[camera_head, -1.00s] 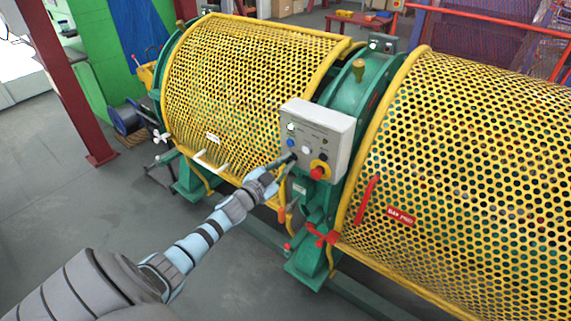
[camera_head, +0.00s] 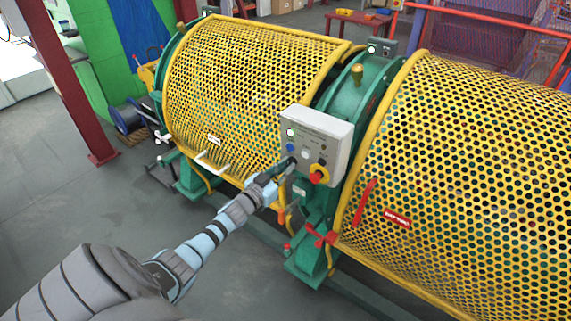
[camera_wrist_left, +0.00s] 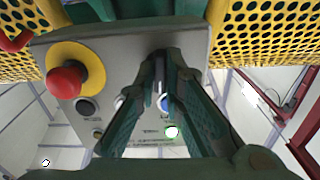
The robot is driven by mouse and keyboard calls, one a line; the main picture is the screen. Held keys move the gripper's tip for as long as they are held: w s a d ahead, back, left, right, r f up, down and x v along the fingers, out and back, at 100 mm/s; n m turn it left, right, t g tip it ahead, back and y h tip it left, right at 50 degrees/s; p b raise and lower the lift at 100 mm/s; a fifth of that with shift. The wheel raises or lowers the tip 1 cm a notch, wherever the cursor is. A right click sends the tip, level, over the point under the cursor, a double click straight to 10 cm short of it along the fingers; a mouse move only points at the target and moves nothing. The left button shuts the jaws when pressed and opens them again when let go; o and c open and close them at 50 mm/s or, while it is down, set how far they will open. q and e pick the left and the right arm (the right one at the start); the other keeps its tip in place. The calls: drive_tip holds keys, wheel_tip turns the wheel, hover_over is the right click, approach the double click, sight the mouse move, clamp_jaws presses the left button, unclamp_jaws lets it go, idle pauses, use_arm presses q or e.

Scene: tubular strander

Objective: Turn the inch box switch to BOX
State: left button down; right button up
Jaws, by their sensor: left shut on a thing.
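The grey control box (camera_head: 318,135) stands between the two yellow guards. It carries a red stop knob on a yellow ring (camera_head: 319,174), small lamps and buttons; its labels are too small to read. My left gripper (camera_head: 290,162) is at the lower left of the box face. In the left wrist view the fingers (camera_wrist_left: 162,58) are shut on a small dark switch knob, which they mostly hide. I cannot tell which way the knob points. A blue button (camera_wrist_left: 166,103) shows partly behind the fingers. My right gripper is not in view.
Yellow perforated guards (camera_head: 250,85) curve on both sides of the box, with green machine frames (camera_head: 320,235) below. A red clamp handle (camera_head: 320,236) sticks out under the box. A red column (camera_head: 75,90) stands at the left; the grey floor (camera_head: 60,200) before it is open.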

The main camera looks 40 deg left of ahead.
use_arm(q)
drive_tip(key=n+p, duration=0.1)
drive_tip(key=n, duration=0.2)
drive_tip(key=shift+r+n, duration=0.1)
drive_tip(key=shift+n, duration=0.2)
drive_tip(key=shift+n+p, duration=0.4)
drive_tip(key=shift+n, duration=1.1)
drive_tip(key=c, duration=1.7)
unclamp_jaws()
drive_tip(key=s, duration=1.2)
